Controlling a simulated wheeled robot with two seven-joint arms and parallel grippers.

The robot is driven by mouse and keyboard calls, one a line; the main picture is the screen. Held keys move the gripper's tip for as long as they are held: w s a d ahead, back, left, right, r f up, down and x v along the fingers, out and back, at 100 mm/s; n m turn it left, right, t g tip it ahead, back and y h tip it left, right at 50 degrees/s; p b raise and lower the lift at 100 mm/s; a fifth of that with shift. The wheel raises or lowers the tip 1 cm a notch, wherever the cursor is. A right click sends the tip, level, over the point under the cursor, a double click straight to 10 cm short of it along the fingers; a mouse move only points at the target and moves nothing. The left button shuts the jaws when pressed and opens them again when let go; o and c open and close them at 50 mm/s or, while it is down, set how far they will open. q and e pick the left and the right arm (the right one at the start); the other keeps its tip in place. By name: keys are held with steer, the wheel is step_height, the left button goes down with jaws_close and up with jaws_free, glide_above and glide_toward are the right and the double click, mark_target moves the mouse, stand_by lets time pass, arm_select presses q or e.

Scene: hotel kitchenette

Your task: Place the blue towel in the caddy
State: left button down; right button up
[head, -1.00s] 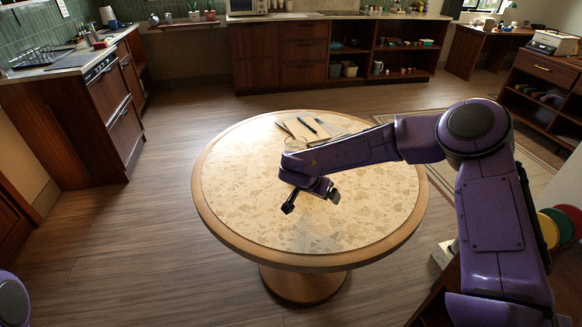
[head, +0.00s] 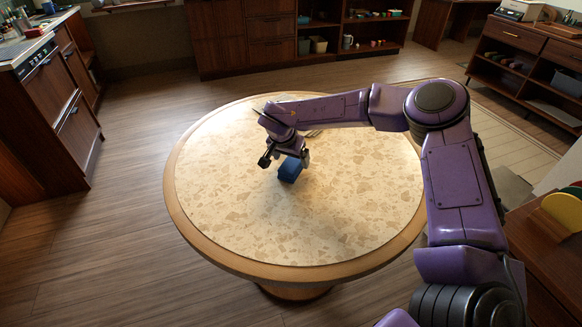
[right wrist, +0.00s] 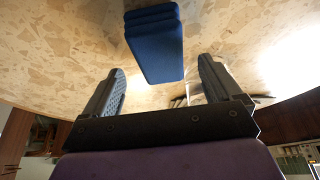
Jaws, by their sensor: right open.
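The blue towel (head: 289,171) is a small folded block on the round table, just below my right gripper (head: 285,162). In the right wrist view the towel (right wrist: 155,45) shows its stacked folds, with its near end in line with the gap between the fingertips. My right gripper (right wrist: 161,66) is open, with one finger to each side of that line and a visible gap on both sides of the towel. The gripper hides part of the towel in the head view. I cannot make out a caddy in either view. My left gripper is out of view.
The round stone-patterned table (head: 330,225) has a wooden rim and is mostly bare at the front. My right arm covers most of the items at the table's back. A low shelf unit (head: 345,30) stands beyond, and a wooden cabinet (head: 535,65) stands at the right.

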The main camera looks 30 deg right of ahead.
mark_target(291, 163)
steer(key=x, duration=0.3)
steer(key=shift+f, duration=0.25)
steer(key=shift+a+f+p, duration=0.1)
steer(key=shift+f+p, duration=0.1)
steer(key=shift+p, duration=0.1)
stand_by(0.3)
steer(key=c, duration=1.1)
steer(key=shift+c, duration=0.2)
